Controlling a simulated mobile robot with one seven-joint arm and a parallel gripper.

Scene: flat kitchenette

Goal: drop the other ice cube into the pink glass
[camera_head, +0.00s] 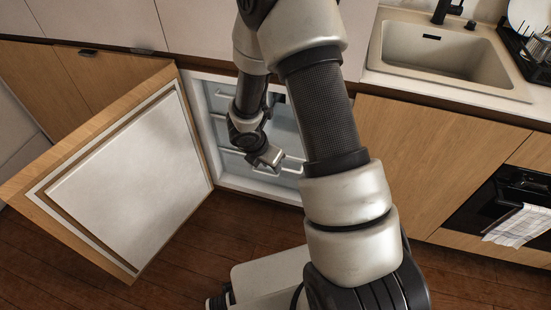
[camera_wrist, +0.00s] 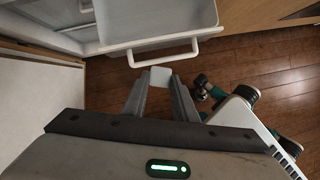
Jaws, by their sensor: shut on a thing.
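My gripper (camera_wrist: 160,84) is shut on a small pale block, the ice cube (camera_wrist: 160,75), which shows between the fingertips in the wrist view. In the head view, my gripper (camera_head: 270,160) is in front of the open freezer cabinet (camera_head: 205,110), and the cube cannot be made out there. In the wrist view, the held cube is just in front of a white drawer's handle (camera_wrist: 150,49), over the wooden floor as seen from the wrist. The pink glass is not in view.
The freezer door (camera_head: 125,170) stands wide open at left. Inside are white drawers (camera_head: 235,155) with bar handles. The counter with a sink (camera_head: 440,52) is at upper right. An oven with a towel (camera_head: 517,224) is at right. Wooden floor (camera_head: 215,250) lies clear below.

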